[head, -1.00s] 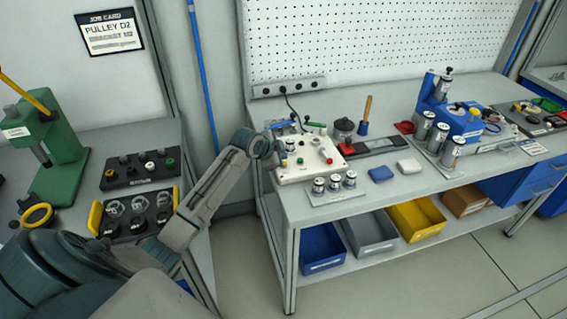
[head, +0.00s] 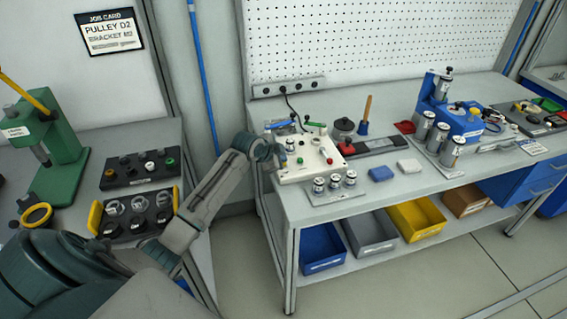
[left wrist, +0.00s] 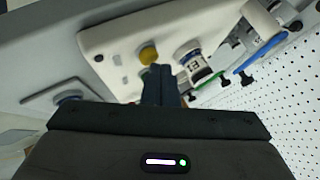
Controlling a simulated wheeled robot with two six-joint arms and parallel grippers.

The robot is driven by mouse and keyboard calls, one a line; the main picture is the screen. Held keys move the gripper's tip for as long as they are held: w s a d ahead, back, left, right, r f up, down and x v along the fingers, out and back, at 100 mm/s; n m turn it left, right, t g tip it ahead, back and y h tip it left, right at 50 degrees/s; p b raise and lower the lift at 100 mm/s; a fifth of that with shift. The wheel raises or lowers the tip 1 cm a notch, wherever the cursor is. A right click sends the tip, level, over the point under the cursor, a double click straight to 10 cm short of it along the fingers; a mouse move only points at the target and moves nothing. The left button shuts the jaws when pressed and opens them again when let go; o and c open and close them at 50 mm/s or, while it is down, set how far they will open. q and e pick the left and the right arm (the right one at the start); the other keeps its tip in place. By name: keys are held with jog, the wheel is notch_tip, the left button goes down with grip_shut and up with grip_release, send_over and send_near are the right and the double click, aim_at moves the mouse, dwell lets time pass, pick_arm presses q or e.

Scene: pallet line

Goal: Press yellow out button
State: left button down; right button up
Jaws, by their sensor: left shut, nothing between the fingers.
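A white control box (head: 316,172) with buttons and clamps stands on the left end of the workbench. In the left wrist view the box (left wrist: 100,42) shows a yellow button (left wrist: 149,53) with a dark green part partly hidden behind my fingers. My left gripper (head: 282,161) is over the left part of the box. In the left wrist view its fingers (left wrist: 158,72) are shut with nothing between them. Their tips appear just beside the yellow button; I cannot tell whether they touch it. My right gripper is out of view.
A plate with several metal cylinders (head: 335,183) lies in front of the box. Blue-handled (left wrist: 262,54) and green-handled clamps stand at its back. A red button (head: 329,161) is on its right side. A blue fixture (head: 462,122) stands further right.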

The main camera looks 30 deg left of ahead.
pick_arm(q)
jog(key=shift+f, duration=0.4)
jog(key=shift+r, duration=0.1)
dwell(0.4)
jog(key=shift+r+p, duration=0.8)
jog(key=shift+r, duration=0.1)
jog(key=shift+r, duration=0.1)
notch_tip(320, 180, up, 5)
jog(key=p, duration=0.4)
dwell(0.4)
